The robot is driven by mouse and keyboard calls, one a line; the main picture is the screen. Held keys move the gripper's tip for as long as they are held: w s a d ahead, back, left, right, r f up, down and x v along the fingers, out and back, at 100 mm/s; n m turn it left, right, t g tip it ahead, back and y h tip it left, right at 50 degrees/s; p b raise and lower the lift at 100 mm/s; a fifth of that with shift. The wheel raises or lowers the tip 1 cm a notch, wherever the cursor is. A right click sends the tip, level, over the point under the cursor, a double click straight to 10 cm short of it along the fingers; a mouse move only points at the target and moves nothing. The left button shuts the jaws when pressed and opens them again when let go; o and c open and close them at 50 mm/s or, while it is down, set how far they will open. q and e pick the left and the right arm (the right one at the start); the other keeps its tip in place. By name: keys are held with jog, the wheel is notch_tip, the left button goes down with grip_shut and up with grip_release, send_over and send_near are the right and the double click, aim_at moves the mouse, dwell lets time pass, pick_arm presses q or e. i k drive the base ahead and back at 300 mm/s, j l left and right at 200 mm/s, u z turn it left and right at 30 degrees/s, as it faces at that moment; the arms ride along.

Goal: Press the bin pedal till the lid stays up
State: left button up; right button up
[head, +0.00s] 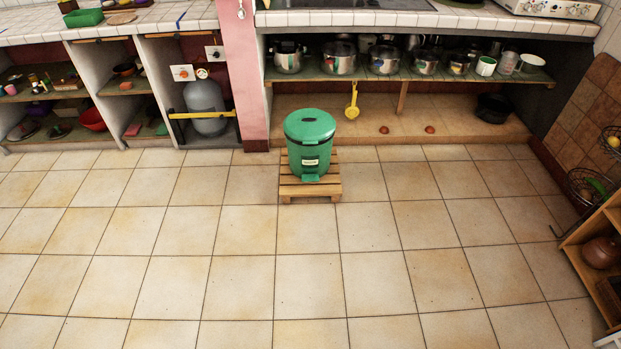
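A green bin (309,148) stands upright on a low wooden pallet (318,190) in front of the shelf. Its green lid (309,124) looks closed. A small pedal (310,178) sticks out at the bottom of the bin's front, below a pale label. Neither of my grippers shows in the head view.
Tiled floor (310,270) in front of the pallet is clear. Behind it, an open shelf (455,77) holds several pots, and a yellow ladle (352,101) hangs below it. A pink pillar (246,70) and a gas cylinder (205,105) are left of the bin. A wooden rack (590,235) stands at the right.

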aim_at(308, 177)
jog(key=i+j+z, duration=0.35)
jog(key=i+j, duration=0.6)
jog(key=i, duration=0.5)
jog(key=i+j+z, duration=0.3)
jog(key=i+j, duration=1)
